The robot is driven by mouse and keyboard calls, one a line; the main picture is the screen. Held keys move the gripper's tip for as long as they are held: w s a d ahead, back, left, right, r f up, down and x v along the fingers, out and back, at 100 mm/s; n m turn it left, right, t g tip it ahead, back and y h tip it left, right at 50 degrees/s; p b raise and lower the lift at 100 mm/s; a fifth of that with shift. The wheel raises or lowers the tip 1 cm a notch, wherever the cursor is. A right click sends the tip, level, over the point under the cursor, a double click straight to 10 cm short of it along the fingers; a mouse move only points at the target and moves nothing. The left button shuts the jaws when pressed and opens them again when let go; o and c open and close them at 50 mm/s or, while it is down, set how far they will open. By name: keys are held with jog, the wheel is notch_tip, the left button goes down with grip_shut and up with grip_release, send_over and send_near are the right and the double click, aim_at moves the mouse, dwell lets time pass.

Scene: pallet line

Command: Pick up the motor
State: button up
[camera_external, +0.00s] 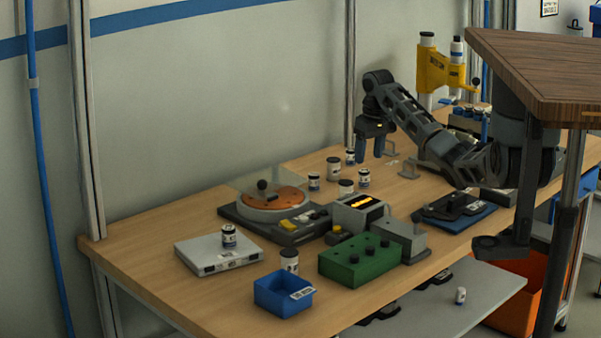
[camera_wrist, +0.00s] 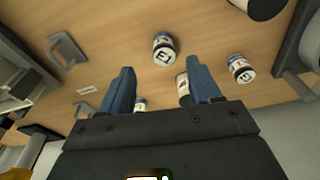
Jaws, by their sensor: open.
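My gripper (camera_external: 375,156) is open and empty above the back part of the wooden table. In the wrist view its two blue fingers (camera_wrist: 160,66) are spread apart. Several small white-and-black labelled cylinders stand on the table; I cannot tell which of them is the motor. In the wrist view one cylinder (camera_wrist: 164,50) lies just beyond the fingertips, and another (camera_wrist: 240,69) is to the right. A third cylinder (camera_wrist: 182,88) shows beside the right finger, partly hidden by it. A fourth small one (camera_wrist: 140,104) is mostly hidden by the gripper body.
A turntable-like device (camera_external: 270,232), a green box (camera_external: 352,262), a blue bin (camera_external: 276,296) and a silver case (camera_external: 215,256) occupy the table's front. A yellow stand (camera_external: 430,72) is at the back. Grey handle-like brackets (camera_wrist: 68,50) are nearby. Bare wood lies at the left.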

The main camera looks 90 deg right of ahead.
aim_at(364, 170)
jog(key=f, duration=0.4)
jog(key=w+f, duration=0.1)
jog(key=f, duration=0.1)
jog(key=shift+w+d+f, duration=0.1)
jog(key=shift+d+f, duration=0.2)
jog(key=shift+f, duration=0.1)
jog(key=c, duration=1.2)
jog(key=shift+o, duration=0.2)
jog(key=shift+r, duration=0.1)
jog(key=shift+r, duration=0.5)
notch_tip(364, 170, up, 3)
jog(key=shift+f, duration=0.15)
jog(key=s+d+r, duration=0.2)
jog(key=s+r, duration=0.5)
jog(key=s, duration=0.4)
jog(key=shift+s+r, duration=0.15)
jog(key=shift+s, duration=0.1)
